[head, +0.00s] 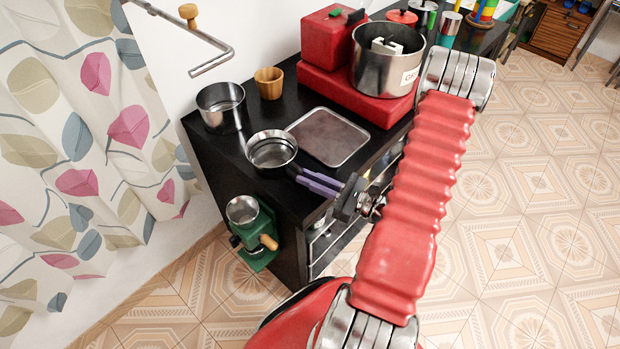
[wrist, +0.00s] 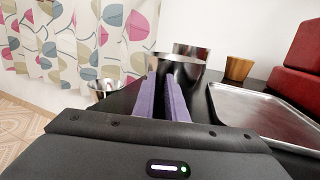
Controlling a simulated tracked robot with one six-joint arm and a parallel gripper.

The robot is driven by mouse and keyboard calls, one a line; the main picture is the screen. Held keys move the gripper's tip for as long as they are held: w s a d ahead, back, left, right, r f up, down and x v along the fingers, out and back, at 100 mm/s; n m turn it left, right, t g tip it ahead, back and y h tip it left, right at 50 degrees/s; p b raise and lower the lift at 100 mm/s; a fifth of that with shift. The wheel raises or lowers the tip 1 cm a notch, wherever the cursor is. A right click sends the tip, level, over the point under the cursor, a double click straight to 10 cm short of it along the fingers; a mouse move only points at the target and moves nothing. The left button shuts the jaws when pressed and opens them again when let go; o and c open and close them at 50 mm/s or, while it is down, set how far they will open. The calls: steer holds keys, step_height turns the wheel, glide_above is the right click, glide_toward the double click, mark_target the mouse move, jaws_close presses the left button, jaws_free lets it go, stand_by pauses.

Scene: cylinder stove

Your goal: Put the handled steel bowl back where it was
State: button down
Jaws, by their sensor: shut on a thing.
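The handled steel bowl (head: 272,151) is at the front left corner area of the black counter, left of the square metal tray. It looks upright and empty. My gripper (head: 298,172) reaches in from the right, its purple fingers shut on the bowl's handle, which they mostly hide. In the wrist view the fingers (wrist: 164,84) point straight at the bowl (wrist: 180,72). I cannot tell whether the bowl's base touches the counter.
A deeper steel pot (head: 221,108) and a wooden cup (head: 269,83) stand behind the bowl. The square tray (head: 330,136) lies to its right. A large pot (head: 388,60) sits on a red stove. A green grinder (head: 254,236) hangs at the counter's left side.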

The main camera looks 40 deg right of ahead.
steer(key=c, duration=1.8)
jaws_free()
steer(key=v, duration=1.2)
steer(key=shift+a+r, duration=0.15)
